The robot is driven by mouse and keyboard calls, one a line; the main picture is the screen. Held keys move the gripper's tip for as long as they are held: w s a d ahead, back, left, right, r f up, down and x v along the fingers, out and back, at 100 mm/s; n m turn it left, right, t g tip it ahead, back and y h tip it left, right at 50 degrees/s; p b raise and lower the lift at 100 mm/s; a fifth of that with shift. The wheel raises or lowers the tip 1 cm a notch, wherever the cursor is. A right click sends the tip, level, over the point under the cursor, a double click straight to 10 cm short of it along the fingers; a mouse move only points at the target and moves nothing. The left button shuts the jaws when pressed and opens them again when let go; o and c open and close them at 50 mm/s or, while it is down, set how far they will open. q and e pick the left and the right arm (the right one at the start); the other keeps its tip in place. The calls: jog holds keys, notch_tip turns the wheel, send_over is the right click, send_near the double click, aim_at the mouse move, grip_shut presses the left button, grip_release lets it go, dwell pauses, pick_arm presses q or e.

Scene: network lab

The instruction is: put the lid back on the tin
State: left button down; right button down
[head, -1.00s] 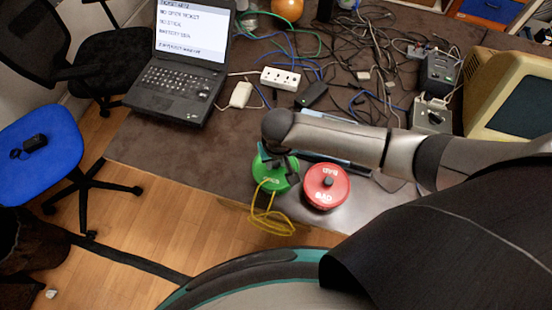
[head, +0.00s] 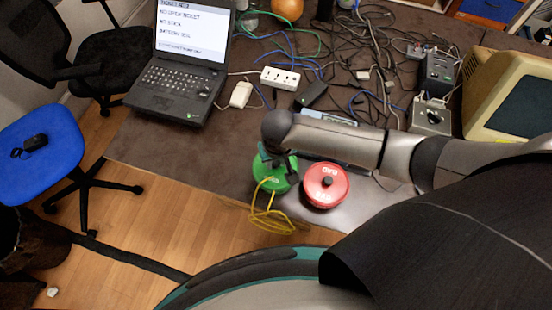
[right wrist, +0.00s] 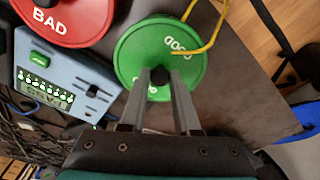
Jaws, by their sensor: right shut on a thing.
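My right gripper (head: 275,164) points down at the green lid marked GOOD (head: 268,184). In the right wrist view its fingers (right wrist: 159,76) are shut on the dark knob at the middle of the green lid (right wrist: 136,50). The lid is level with the table's front edge, beside the red tin. The tin under the green lid is mostly hidden, so I cannot tell whether the lid is seated on it. A yellow cord (head: 270,218) hangs from the green lid's near side over the table edge. My left gripper is not in view.
A red tin marked BAD (head: 326,186) stands close to the right of the green lid. A blue-grey instrument (right wrist: 62,78) lies behind them. A laptop (head: 175,80), power strip (head: 280,78) and tangled cables fill the back. The desk left of the gripper is clear.

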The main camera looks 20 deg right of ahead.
jog(key=shift+p, duration=0.35)
dwell(0.5)
dwell(0.3)
jog(key=shift+c, duration=0.4)
grip_release()
dwell(0.3)
notch_tip(320, 180, up, 7)
jog(key=p, duration=0.8)
dwell(0.4)
grip_shut()
dwell(0.7)
